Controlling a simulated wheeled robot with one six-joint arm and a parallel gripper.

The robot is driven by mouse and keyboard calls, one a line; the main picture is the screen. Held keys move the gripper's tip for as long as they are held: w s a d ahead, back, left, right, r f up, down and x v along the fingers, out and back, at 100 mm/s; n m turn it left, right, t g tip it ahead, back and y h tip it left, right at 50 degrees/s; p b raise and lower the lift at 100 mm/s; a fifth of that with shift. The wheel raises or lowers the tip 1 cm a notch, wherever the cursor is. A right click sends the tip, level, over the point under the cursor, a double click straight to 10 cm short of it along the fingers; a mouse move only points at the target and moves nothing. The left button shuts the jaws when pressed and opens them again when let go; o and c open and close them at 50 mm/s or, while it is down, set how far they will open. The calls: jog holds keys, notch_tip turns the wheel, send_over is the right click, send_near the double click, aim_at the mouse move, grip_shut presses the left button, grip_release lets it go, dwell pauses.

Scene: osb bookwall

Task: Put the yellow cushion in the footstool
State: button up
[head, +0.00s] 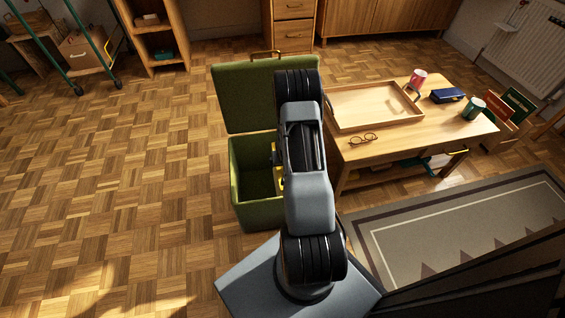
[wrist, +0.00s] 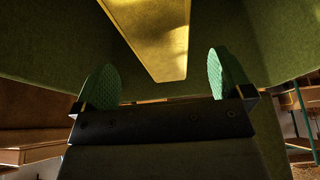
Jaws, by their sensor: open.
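The footstool (head: 249,205) is a green box on the floor with its lid (head: 240,98) swung open. My arm reaches over its right part and hides much of the inside. A yellow panel-like shape, which looks like the yellow cushion (wrist: 150,35), lies between green walls in the wrist view. Only a small yellow edge shows beside my arm in the head view. My gripper (wrist: 160,80) is open, its green pads wide apart with nothing between them. It is hidden behind my arm in the head view. Whether the cushion touches the footstool's bottom I cannot tell.
A low wooden table (head: 400,140) stands right of the footstool, with a tray (head: 372,103), glasses (head: 363,139), a red can (head: 418,79), a blue case (head: 447,95) and a green mug (head: 474,107). A rug (head: 450,225) lies in front. The parquet at left is clear.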

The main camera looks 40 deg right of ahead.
jog(key=p+v, duration=0.1)
jog(key=v, duration=0.4)
jog(key=shift+r, duration=0.15)
jog(key=a+r+n, duration=0.1)
jog(key=a+r, duration=0.4)
jog(key=r, duration=0.4)
jog(key=a+r+n, duration=0.1)
jog(key=a+r, duration=0.4)
jog(key=r, duration=0.4)
jog(key=s+a+r+n+g+y, duration=0.1)
jog(key=s+a+r+n+y, duration=0.1)
jog(key=s+a+r, duration=1)
jog(key=shift+s+a+r+n+p, duration=0.3)
jog(key=shift+a+n, duration=0.55)
jog(key=shift+n, duration=0.05)
jog(key=shift+c, duration=0.2)
